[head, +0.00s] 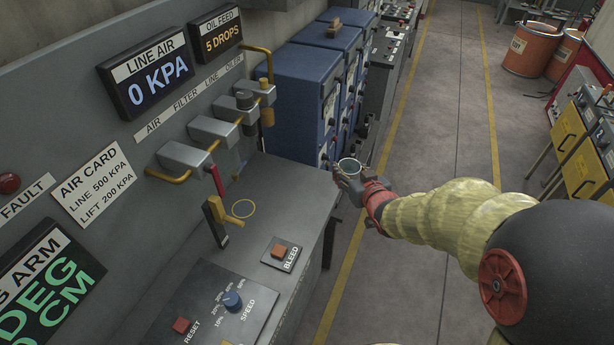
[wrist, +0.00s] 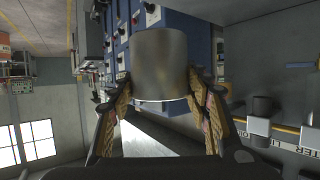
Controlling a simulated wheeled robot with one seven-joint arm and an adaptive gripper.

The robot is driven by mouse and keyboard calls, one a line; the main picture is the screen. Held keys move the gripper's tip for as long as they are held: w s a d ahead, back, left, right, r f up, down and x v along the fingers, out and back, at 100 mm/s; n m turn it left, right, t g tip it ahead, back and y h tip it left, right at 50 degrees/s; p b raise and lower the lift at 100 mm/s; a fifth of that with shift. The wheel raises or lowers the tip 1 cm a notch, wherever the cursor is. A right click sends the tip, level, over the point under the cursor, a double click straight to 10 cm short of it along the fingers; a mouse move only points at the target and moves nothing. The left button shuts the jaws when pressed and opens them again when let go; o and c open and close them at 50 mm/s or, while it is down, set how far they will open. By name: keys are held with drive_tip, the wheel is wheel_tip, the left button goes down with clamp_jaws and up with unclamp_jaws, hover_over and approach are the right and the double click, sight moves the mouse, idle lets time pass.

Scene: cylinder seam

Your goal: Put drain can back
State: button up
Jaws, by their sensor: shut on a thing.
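The drain can (head: 349,165) is a small open metal cup. My gripper (head: 350,178) is shut on it and holds it in the air, just past the right edge of the grey bench. In the wrist view the can (wrist: 159,62) sits between the two fingers of my gripper (wrist: 160,88).
A bleed button (head: 280,250) and speed knob (head: 232,301) lie nearer. Filter units (head: 214,132) overhang the back. Blue cabinets (head: 300,95) stand beyond. The aisle floor is clear.

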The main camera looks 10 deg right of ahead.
drive_tip(key=w+a+f+b, duration=0.1)
drive_tip(key=w+a+f, duration=0.1)
drive_tip(key=w+f, duration=0.1)
drive_tip(key=w+a+f+b, duration=0.1)
drive_tip(key=w+a+f, duration=0.2)
drive_tip(key=w, duration=0.1)
drive_tip(key=w+a+f+b, duration=0.2)
drive_tip(key=w+f, duration=0.1)
drive_tip(key=w, duration=0.1)
drive_tip(key=shift+w+a, duration=0.25)
drive_tip(key=shift+a, duration=0.1)
drive_tip(key=shift+w+f, duration=0.1)
drive_tip(key=shift+w, duration=0.05)
drive_tip(key=shift+w+a+f+b, duration=0.15)
drive_tip(key=shift+f+b, duration=0.2)
drive_tip(key=shift+f, duration=0.55)
drive_tip(key=shift+w+a+f+b, duration=0.1)
drive_tip(key=shift+f+b, duration=0.2)
drive_tip(key=shift+f, duration=0.6)
drive_tip(key=shift+f, duration=0.2)
drive_tip(key=o, duration=1.3)
